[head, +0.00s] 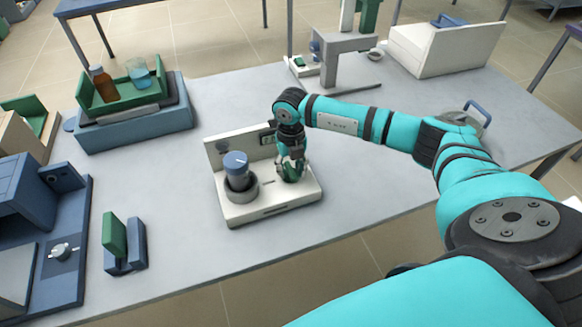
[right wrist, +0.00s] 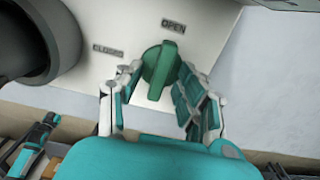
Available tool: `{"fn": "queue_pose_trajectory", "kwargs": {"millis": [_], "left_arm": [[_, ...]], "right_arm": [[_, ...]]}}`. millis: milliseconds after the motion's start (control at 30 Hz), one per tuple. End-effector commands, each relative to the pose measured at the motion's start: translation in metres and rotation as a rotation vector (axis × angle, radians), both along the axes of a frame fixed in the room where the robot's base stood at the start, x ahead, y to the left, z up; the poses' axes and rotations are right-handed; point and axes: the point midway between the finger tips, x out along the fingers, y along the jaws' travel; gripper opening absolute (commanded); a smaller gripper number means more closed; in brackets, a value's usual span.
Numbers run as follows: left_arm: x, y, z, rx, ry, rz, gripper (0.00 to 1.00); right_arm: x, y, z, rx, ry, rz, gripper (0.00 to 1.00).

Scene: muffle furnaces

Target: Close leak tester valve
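The leak tester (head: 272,206) is a white unit with a flat base and an upright back panel, near the middle of the table. Its green valve knob (right wrist: 160,70) has a raised ridge that points up toward the OPEN label (right wrist: 173,25). The CLOSED label (right wrist: 108,49) is to the left of the knob. My right gripper (head: 291,172) is down over the valve. In the right wrist view its fingers (right wrist: 160,80) are spread on both sides of the knob, very close to it; I cannot tell whether they touch it. My left gripper is not in view.
A dark cylinder with a blue-grey cap (head: 237,166) stands in a ring on the tester, left of the valve. A green tray with bottle and beaker (head: 120,96) is at back left. A green-and-blue holder (head: 122,246) stands front left.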

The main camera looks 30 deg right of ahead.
Motion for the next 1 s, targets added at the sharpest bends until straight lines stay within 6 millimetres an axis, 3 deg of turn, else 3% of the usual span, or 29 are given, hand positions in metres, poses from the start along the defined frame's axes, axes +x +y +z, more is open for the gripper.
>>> {"fn": "queue_pose_trajectory", "kwargs": {"millis": [33, 300, 667, 1000], "left_arm": [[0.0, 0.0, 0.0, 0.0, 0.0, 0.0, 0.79], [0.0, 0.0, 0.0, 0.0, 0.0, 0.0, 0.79], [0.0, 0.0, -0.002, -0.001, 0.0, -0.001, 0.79], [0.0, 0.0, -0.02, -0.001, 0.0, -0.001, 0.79]], "right_arm": [[0.0, 0.0, 0.0, 0.0, 0.0, 0.0, 0.36], [0.0, 0.0, 0.0, 0.0, 0.0, 0.0, 0.01], [0.0, 0.0, 0.0, 0.0, 0.0, 0.016, 0.0], [0.0, -0.001, -0.002, 0.001, -0.001, 0.192, 0.0]]}}
